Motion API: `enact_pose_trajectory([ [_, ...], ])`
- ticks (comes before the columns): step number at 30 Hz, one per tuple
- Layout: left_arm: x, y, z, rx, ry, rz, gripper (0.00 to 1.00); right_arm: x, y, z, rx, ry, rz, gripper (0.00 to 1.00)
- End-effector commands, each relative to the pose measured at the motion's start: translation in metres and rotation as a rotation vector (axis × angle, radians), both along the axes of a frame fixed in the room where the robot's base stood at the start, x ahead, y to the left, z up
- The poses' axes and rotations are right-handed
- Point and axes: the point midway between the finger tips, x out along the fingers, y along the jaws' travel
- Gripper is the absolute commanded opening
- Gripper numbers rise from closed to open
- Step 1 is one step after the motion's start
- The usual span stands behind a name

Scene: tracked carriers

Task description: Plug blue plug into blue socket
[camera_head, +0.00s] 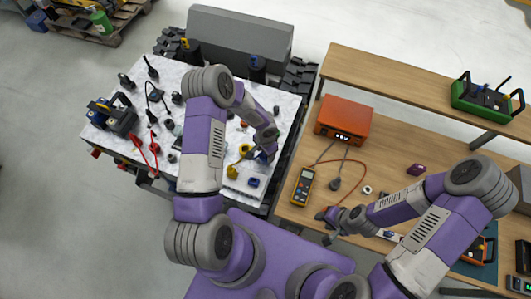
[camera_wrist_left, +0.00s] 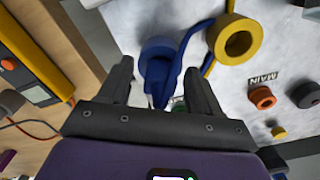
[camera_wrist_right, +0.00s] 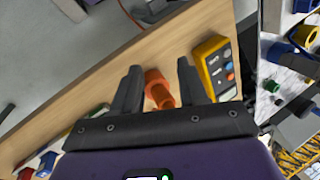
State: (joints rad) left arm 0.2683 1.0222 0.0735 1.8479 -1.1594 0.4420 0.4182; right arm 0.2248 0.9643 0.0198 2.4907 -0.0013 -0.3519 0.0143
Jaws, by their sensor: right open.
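In the left wrist view a blue ring-shaped connector (camera_wrist_left: 160,48), with a blue strap or lead beside it, lies on the white tabletop. It is just beyond and between the fingers of my left gripper (camera_wrist_left: 160,75), which is open; whether they touch it I cannot tell. In the head view my left gripper (camera_head: 267,153) is low over the near right part of the white table. A blue piece (camera_head: 253,182) lies just below it. A dark part with a blue band (camera_head: 257,66) stands at the table's back edge. My right gripper (camera_head: 328,220) is open at the bench's near edge; an orange piece (camera_wrist_right: 157,88) shows between its fingers.
A yellow ring connector (camera_wrist_left: 237,40) lies close beside the blue one. The white table (camera_head: 180,74) holds several dark plugs and red leads. On the wooden bench (camera_head: 395,120) are a yellow multimeter (camera_head: 303,184) and an orange box (camera_head: 343,120). Clear bench surface lies right of the box.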

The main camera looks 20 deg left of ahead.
Motion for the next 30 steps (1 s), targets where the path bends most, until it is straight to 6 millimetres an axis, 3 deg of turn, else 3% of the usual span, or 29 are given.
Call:
enact_pose_trajectory([
  [1, 0.000, 0.000, 0.000, 0.000, 0.000, 0.000, 0.56, 0.000, 0.000, 0.000, 0.000, 0.000, 0.000, 0.43],
  [11, 0.000, 0.000, 0.000, 0.000, 0.000, 0.000, 0.08, 0.000, 0.000, 0.000, 0.000, 0.000, 0.000, 0.43],
  [20, 0.001, 0.000, 0.007, 0.000, -0.001, 0.000, 0.08, 0.000, 0.000, 0.000, 0.000, 0.000, 0.000, 0.43],
  [30, 0.001, 0.000, 0.069, 0.000, -0.004, 0.000, 0.08, 0.000, 0.000, -0.001, 0.000, 0.000, 0.000, 0.43],
])
